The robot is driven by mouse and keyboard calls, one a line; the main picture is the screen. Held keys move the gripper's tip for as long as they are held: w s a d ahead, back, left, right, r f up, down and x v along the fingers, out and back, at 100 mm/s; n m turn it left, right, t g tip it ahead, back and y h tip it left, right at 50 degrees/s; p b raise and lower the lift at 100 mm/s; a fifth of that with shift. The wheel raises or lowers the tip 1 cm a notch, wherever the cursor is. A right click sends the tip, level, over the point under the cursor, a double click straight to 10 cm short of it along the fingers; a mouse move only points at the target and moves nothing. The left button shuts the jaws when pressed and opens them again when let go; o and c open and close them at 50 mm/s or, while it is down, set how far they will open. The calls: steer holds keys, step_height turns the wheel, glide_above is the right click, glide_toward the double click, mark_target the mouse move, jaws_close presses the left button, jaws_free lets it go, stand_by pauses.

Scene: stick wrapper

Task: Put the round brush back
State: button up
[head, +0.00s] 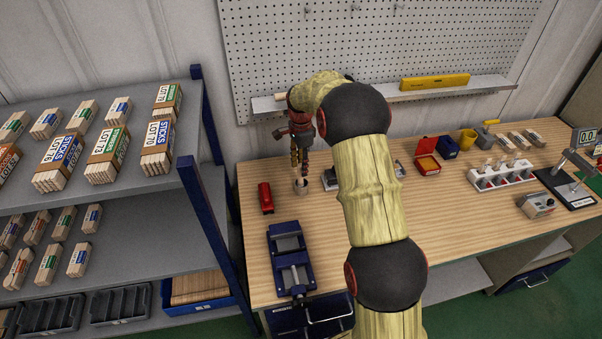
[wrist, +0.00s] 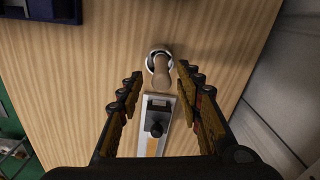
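A small pale cup (head: 301,186) stands on the workbench below my gripper (head: 300,164). In the wrist view, the cup's round rim (wrist: 159,52) surrounds the base of a short, tan, rounded wooden handle, which looks like the round brush (wrist: 162,76). The handle stands up out of the cup toward the camera; its lower part is hidden inside. My gripper also shows in the wrist view (wrist: 160,73). Its fingers are spread, one on each side of the handle, with visible gaps. It points down and holds nothing.
A metal tool with a black knob (wrist: 155,126) lies close to the cup. A red object (head: 265,197) and a blue vise (head: 289,262) are to the left and front. A shelf rack (head: 205,150) stands left, a pegboard ledge (head: 265,105) behind. Bare wood lies between.

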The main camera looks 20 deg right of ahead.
step_height(320, 180, up, 6)
steer(key=shift+r, duration=0.1)
steer(key=s+a+r+n+t, duration=0.1)
steer(key=s+a+r+n, duration=0.35)
steer(key=s+r, duration=0.45)
steer(key=s+a+r+n+t, duration=0.2)
steer(key=s+a+r+n, duration=0.25)
steer(key=s+r, duration=0.55)
steer(key=s+a+f+n+t, duration=0.1)
steer(key=s+n, duration=0.3)
steer(key=s, duration=0.7)
steer(key=s+a+f+n+t, duration=0.1)
steer(key=s+a+n, duration=0.3)
steer(key=s, duration=0.7)
steer(key=shift+n+t, duration=0.3)
steer(key=shift+n, duration=0.2)
step_height(320, 180, down, 6)
steer(key=b, duration=0.6)
